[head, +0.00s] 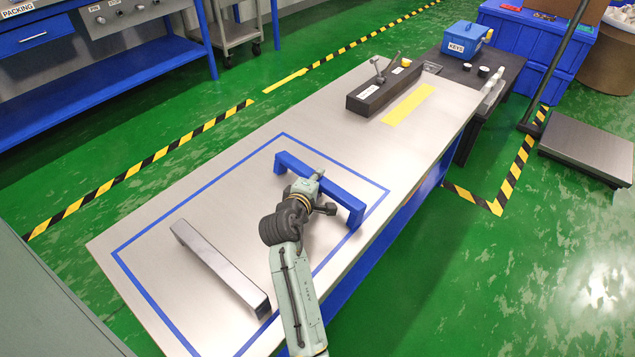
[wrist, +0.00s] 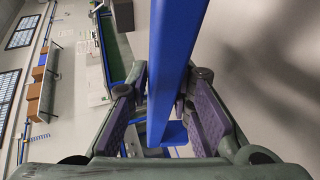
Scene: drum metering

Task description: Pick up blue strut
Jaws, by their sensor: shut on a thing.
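The blue strut (head: 341,193) is a long bar with a short leg at each end, at the far side of the blue-taped rectangle on the metal table. My gripper (head: 312,183) is shut on it near its middle, with the arm reaching in from the front. In the wrist view, the blue strut (wrist: 174,55) runs between the purple finger pads of my gripper (wrist: 165,112). My gripper covers part of the strut in the head view. I cannot tell whether its legs touch the table.
A grey metal strut (head: 220,265) lies at the left inside the taped area of the table (head: 160,225). A dark block (head: 385,88) with a metal tool and a yellow strip (head: 408,104) are at the far end. The table between them and the taped area is clear.

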